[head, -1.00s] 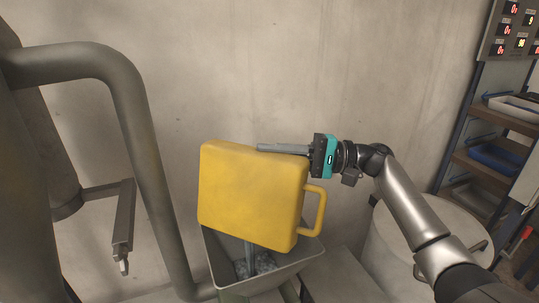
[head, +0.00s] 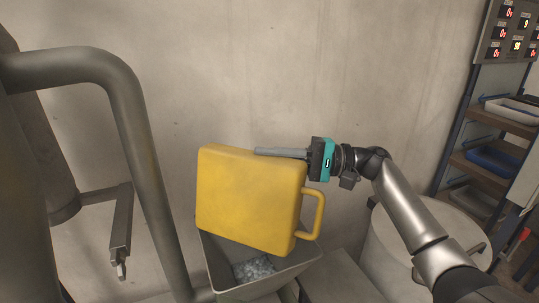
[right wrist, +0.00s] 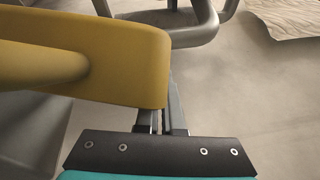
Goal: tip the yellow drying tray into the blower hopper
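The yellow drying tray (head: 250,200) is tipped steeply on its side above the blower hopper (head: 218,272), its broad underside toward me. Its inside is hidden. A yellow loop handle (head: 319,215) sticks out at its right side. Pale grey pieces (head: 255,269) lie in the hopper below the tray. My right gripper (head: 282,152) is at the tray's top right edge, its fingers along that edge, and appears shut on it; the exact contact is partly hidden. In the right wrist view the tray (right wrist: 120,55) covers part of the fingers (right wrist: 168,115). My left gripper is not in view.
A thick grey pipe (head: 140,150) bends down close to the hopper's left. A metal bracket (head: 121,225) hangs further left. A pale round drum (head: 425,250) stands right, under my right arm. A shelf rack with trays (head: 495,160) is at the far right.

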